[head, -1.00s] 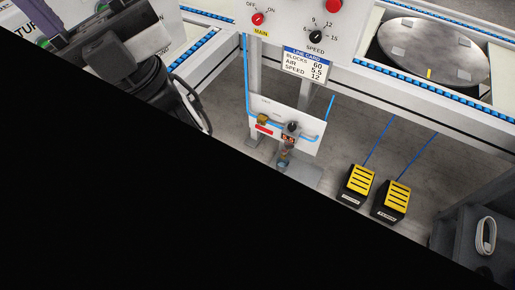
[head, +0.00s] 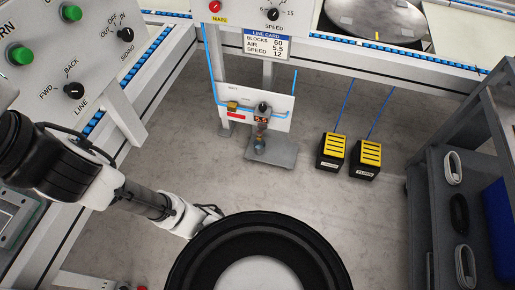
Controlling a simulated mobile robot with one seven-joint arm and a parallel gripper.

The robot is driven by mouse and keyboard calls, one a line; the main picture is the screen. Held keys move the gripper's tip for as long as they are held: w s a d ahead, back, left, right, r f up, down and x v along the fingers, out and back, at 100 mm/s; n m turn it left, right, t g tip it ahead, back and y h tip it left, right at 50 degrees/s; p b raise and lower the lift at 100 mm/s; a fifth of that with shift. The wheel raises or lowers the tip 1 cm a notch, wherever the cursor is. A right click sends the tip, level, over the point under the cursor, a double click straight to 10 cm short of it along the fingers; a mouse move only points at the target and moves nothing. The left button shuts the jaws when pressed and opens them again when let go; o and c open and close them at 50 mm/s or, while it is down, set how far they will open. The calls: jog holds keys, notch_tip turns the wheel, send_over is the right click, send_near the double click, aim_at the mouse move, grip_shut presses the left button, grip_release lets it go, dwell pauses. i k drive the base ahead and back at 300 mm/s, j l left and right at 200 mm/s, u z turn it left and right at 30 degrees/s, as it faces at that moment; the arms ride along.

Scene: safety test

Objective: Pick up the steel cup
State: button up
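A small round metal cup-like vessel (head: 259,146) sits under the air regulator, on a grey metal base plate (head: 283,156) on the floor. It is small in the head view, so I cannot be sure that it is the steel cup. My arm reaches in from the left, and its far end passes out of sight near the large round black part of my own body at the bottom. My gripper cannot be made out, and the arm is well apart from the vessel.
A panel with the regulator (head: 263,108) stands above the plate, with a blue hose. Two yellow-topped pedals (head: 332,151) (head: 366,158) are to the right. A grey shelf cart (head: 430,190) with coiled cables stands at right. The floor (head: 300,190) between is open.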

aim_at(259, 147)
jog(key=i+l, duration=0.3)
jog(key=l, duration=0.2)
jog(key=i+l+u, duration=0.3)
jog(key=l+u, duration=0.3)
jog(key=u, duration=0.65)
jog(key=i+l, duration=0.15)
jog(key=l, duration=0.15)
jog(key=i+l, duration=0.2)
jog(key=l, duration=0.15)
